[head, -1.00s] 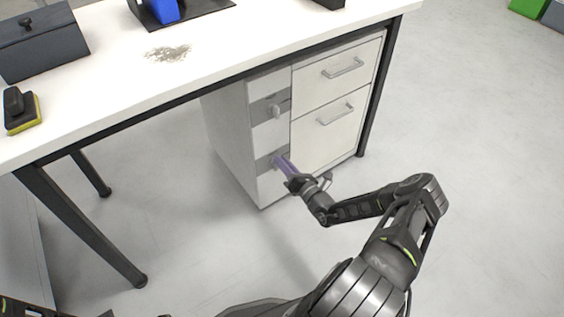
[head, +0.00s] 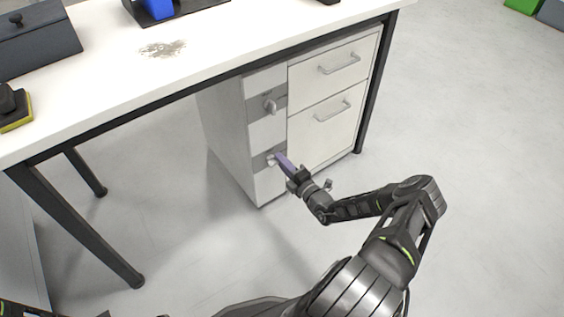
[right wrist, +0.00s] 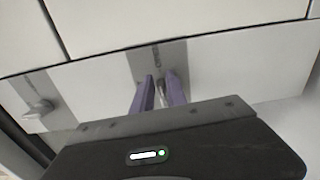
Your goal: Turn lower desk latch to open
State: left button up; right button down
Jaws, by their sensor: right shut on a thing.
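The lower desk latch (head: 271,160) is a small metal knob on a grey plate, low on the left strip of the white drawer cabinet (head: 225,135) under the desk. My right gripper (head: 279,158) reaches it from the front. In the right wrist view its two purple fingers (right wrist: 158,92) are shut on the lower latch (right wrist: 161,88), which shows between them. The latch's exact angle is partly hidden by the fingers. The upper latch (head: 271,106) sits above on its own grey plate, and also shows in the right wrist view (right wrist: 38,108). My left gripper is not in view.
Two drawers with bar handles, an upper one (head: 328,68) and a lower one (head: 325,125), are right of the latches. The white desk top (head: 200,50) overhangs the cabinet, with black legs (head: 80,225) at its ends. The floor in front is clear.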

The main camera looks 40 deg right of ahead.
jog(key=shift+s+a+f+m, duration=0.1)
jog(key=shift+a+f+m, duration=0.25)
jog(key=shift+a, duration=0.1)
jog(key=c, duration=1.6)
grip_release()
jog(key=shift+o, duration=0.6)
jog(key=shift+d+r, duration=0.2)
jog(key=s+p, duration=0.2)
jog(key=s, duration=0.5)
jog(key=shift+s, duration=0.35)
